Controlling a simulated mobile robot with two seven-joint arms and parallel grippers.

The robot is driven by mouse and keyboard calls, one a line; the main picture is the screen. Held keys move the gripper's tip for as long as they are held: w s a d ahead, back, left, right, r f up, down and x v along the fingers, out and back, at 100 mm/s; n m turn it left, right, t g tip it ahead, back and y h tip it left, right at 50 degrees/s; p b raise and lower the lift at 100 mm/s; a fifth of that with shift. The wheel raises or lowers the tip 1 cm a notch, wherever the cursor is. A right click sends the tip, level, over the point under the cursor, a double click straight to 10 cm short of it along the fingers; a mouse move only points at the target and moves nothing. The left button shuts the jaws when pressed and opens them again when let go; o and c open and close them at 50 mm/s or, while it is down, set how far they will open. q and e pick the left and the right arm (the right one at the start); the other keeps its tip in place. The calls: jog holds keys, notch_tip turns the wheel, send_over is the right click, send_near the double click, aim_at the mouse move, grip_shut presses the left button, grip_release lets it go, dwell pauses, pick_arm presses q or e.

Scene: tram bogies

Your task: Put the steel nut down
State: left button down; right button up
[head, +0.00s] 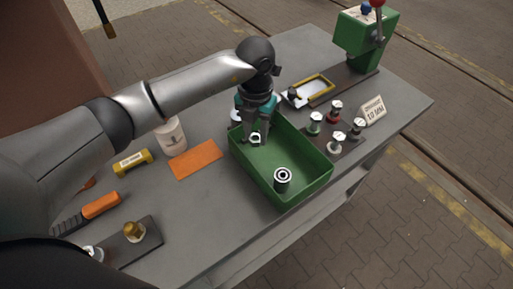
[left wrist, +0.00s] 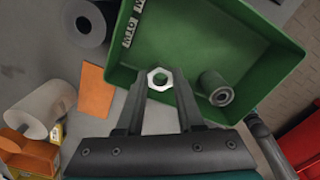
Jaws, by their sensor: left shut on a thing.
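The steel nut (left wrist: 159,78) is a bright hexagonal ring held between the fingertips of my left gripper (left wrist: 158,92). In the head view my left gripper (head: 255,139) points down inside the far left part of the green tray (head: 312,200), with the nut just visible at its tips. The tray's green wall also shows in the left wrist view (left wrist: 268,32). I cannot tell whether the nut touches the tray floor. A grey steel sleeve (head: 282,180) stands in the tray's near part, apart from the gripper. My right gripper is not in view.
A green machine (head: 364,40) stands at the far corner.

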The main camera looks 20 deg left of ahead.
aim_at(256, 156)
pick_arm(q)
jog(key=shift+f, duration=3.2)
jog(key=shift+f+b, duration=0.2)
jog(key=shift+b, duration=0.15)
jog(key=c, duration=0.5)
grip_release()
jog(key=shift+c, duration=0.2)
jog(key=shift+r, duration=0.15)
jog(key=shift+w+r, duration=0.1)
jog(key=shift+r, duration=0.25)
notch_tip(256, 156, up, 12)
jog(key=shift+f, duration=0.25)
